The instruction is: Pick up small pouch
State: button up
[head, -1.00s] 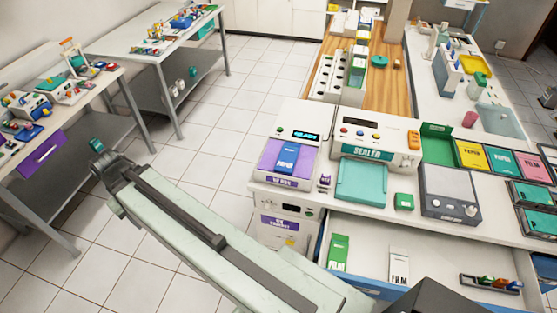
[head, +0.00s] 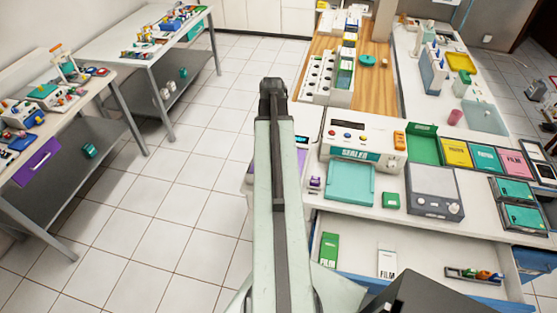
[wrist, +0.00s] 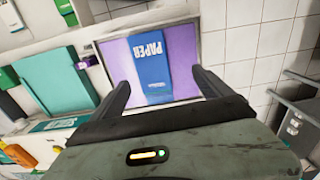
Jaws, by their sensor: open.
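I cannot tell how high the fingers are above the pouch. In the head view my arm hides the pouch, and only slivers of the purple unit (head: 252,180) show beside it. My gripper's fingers are not clear there.
A sealer (head: 358,142) with a teal tray (head: 350,184) stands right of my arm. A grey box (head: 434,190) and a small green block (head: 391,200) are nearby. An open drawer below holds a green film packet (head: 329,248) and a white one (head: 387,262).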

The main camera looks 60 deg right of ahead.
jog(key=shift+s+d, duration=0.55)
jog(key=shift+s, duration=0.1)
notch_tip(320, 180, down, 8)
jog(key=b, duration=0.8)
jog(key=shift+s+a, duration=0.15)
jog(key=shift+r, duration=0.15)
jog(key=c, duration=1.5)
